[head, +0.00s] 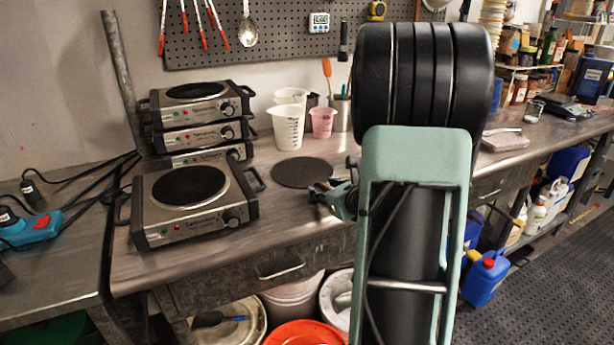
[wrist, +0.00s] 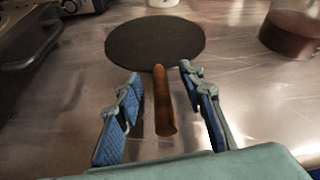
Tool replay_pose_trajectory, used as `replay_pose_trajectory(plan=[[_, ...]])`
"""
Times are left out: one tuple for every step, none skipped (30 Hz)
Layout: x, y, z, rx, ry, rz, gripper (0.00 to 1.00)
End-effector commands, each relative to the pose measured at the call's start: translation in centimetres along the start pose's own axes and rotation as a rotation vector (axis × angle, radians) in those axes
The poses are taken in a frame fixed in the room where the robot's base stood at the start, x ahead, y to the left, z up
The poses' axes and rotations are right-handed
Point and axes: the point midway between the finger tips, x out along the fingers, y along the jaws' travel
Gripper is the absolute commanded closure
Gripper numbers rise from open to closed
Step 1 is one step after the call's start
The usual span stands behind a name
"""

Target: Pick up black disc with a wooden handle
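The black disc (head: 302,172) lies flat on the metal bench, right of the front hot plate in the head view. In the wrist view the disc (wrist: 155,38) is ahead of my gripper, and its wooden handle (wrist: 164,103) points back toward me. My gripper (wrist: 158,80) is open, with one blue-padded finger on each side of the handle and visible gaps on both sides. In the head view my gripper (head: 330,190) is at the disc's right edge, partly hidden by my arm, and the handle cannot be made out there.
Several hot plates stand at left; the front one (head: 190,195) is near the disc. A white beaker (head: 288,127) and a pink beaker (head: 322,122) stand behind the disc. The bench's front edge and drawer (head: 280,268) are close below. Bare metal surrounds the handle.

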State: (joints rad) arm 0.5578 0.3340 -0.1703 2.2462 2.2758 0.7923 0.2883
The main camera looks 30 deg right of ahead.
Motion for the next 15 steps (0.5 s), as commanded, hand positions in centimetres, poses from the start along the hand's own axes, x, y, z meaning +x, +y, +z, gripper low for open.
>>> replay_pose_trajectory(plan=[[-0.02,-0.01,-0.01,0.000,0.000,0.000,0.65],[-0.02,-0.01,-0.01,0.000,0.000,0.000,0.68],[-0.03,-0.01,-0.01,0.000,0.000,0.000,0.73],[-0.03,-0.02,-0.01,0.000,0.000,0.000,0.76],[-0.04,-0.02,-0.01,0.000,0.000,0.000,0.80],[-0.04,-0.02,-0.02,0.000,0.000,0.000,0.84],[-0.04,-0.02,-0.02,0.000,0.000,0.000,0.87],[-0.05,-0.02,-0.02,0.000,0.000,0.000,0.91],[-0.05,-0.02,-0.02,0.000,0.000,0.000,0.95],[-0.05,-0.02,-0.02,0.000,0.000,0.000,0.98],[-0.05,-0.02,-0.02,0.000,0.000,0.000,1.00],[-0.05,-0.02,-0.02,0.000,0.000,0.000,1.00],[-0.05,-0.02,-0.02,0.000,0.000,0.000,1.00],[-0.05,-0.02,-0.02,0.000,0.000,0.000,1.00],[-0.06,-0.02,-0.02,0.000,0.000,0.000,1.00]])
